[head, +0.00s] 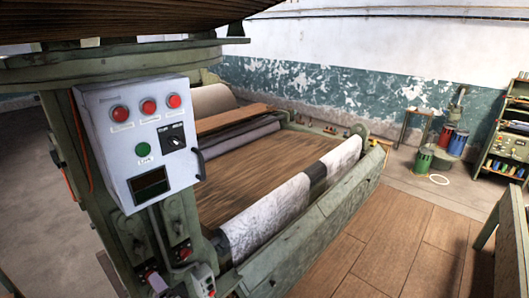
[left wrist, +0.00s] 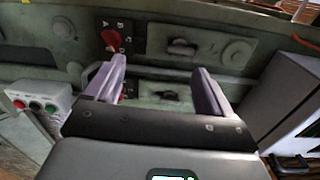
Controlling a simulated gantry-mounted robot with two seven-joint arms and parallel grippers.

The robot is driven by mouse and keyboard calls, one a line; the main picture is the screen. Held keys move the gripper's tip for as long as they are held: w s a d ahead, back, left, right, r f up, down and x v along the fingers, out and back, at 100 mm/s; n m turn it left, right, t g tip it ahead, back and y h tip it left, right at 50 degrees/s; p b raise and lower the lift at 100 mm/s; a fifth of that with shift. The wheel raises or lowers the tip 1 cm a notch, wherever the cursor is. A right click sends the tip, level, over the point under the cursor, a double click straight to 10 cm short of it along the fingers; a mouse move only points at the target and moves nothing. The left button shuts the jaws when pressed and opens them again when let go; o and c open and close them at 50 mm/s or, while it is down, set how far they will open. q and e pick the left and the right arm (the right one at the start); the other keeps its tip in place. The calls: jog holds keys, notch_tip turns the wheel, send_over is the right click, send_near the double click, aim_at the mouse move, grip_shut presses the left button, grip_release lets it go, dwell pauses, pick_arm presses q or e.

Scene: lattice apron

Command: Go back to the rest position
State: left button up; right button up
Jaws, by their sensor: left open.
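In the left wrist view my left gripper (left wrist: 162,82) is open, its two purple fingers apart with nothing between them. It faces a green machine panel (left wrist: 215,45). A red rotary switch (left wrist: 112,40) on a dark plate is just beyond the left finger. A second switch with a red part is partly hidden behind that finger. In the head view a small purple piece, possibly a finger of my left gripper, shows low at the left beside the machine's post; the rest is hard to make out. My right gripper is not in view.
A grey control box (head: 140,135) with red buttons, a green button and a dark display hangs on the green machine frame (head: 325,225). A small button box (left wrist: 38,105) is left of my gripper. Wooden floor (head: 400,240) is clear at right; drums (head: 441,140) and a shelf (head: 508,145) stand beyond.

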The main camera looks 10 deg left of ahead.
pick_arm(q)
jog(key=s+f+m+h, duration=0.2)
jog(key=s+f+h, duration=0.4)
jog(key=s+f, duration=0.85)
jog(key=s+d+r+n+g+h, duration=0.2)
jog(key=s+d+n+g+h, duration=0.1)
jog(key=s+d, duration=0.3)
jog(key=s+d+r+n+g+h, duration=0.3)
jog(key=s+d+n+h, duration=0.1)
jog(key=s, duration=0.4)
jog(key=shift+s+d+r+n+g+h, duration=0.15)
jog(key=shift+d+r+n+g+h, duration=0.2)
jog(key=shift+d+h, duration=0.65)
jog(key=shift+d+y, duration=0.3)
